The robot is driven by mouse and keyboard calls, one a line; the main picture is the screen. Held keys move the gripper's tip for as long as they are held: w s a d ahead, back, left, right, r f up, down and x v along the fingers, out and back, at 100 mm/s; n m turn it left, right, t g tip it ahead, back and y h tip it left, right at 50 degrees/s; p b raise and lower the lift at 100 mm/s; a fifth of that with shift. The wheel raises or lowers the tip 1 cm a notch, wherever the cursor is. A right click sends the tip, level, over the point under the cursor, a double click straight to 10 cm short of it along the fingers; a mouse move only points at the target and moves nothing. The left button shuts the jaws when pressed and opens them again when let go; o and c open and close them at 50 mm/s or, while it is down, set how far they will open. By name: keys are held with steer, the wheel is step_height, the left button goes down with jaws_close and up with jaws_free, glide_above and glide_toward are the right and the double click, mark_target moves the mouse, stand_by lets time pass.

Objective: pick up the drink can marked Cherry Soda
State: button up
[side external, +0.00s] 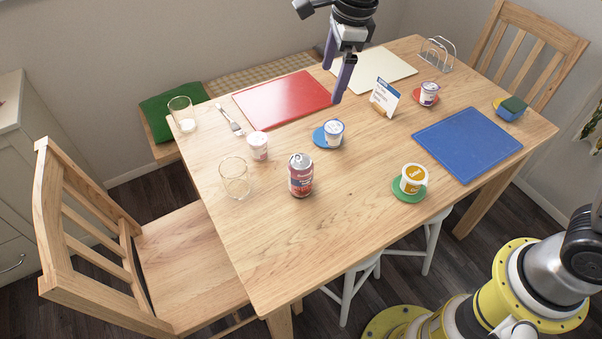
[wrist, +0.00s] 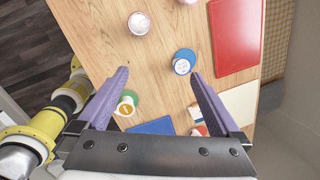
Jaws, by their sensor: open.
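A red drink can (side external: 301,177) with a silver top stands upright on the wooden table, near its front left part. Its lettering is too small to read for certain. In the wrist view the can (wrist: 139,24) shows from above near the top edge, left of centre. My gripper (side external: 337,84) is high above the table, behind and to the right of the can in the side view. It is open and empty. In the wrist view the purple fingers of my gripper (wrist: 158,74) are wide apart, and the can lies beyond their tips.
A white pot (side external: 258,146) and an empty glass (side external: 235,178) stand left of the can. A pot on a blue coaster (side external: 317,138) is behind it, and a yellow-labelled pot (side external: 413,179) is on the right. Red (side external: 285,97) and blue (side external: 467,144) boards lie farther off. Bare table lies before the can.

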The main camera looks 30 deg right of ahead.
steer(key=g, duration=0.2)
glide_above(303, 161)
steer(key=w+d, duration=0.1)
step_height(303, 161, down, 10)
steer(key=shift+n+h, duration=0.3)
steer(key=shift+n, duration=0.3)
steer(key=f, duration=0.6)
steer(key=a+f, duration=0.1)
steer(key=f, duration=0.2)
steer(key=shift+s+f, duration=0.3)
steer(key=shift+s, duration=0.1)
steer(key=shift+w+a+f, duration=0.1)
steer(key=shift+a+f, duration=0.05)
steer(key=shift+f, duration=3.15)
steer(key=shift+r, duration=0.1)
jaws_close()
steer(key=shift+r, duration=0.1)
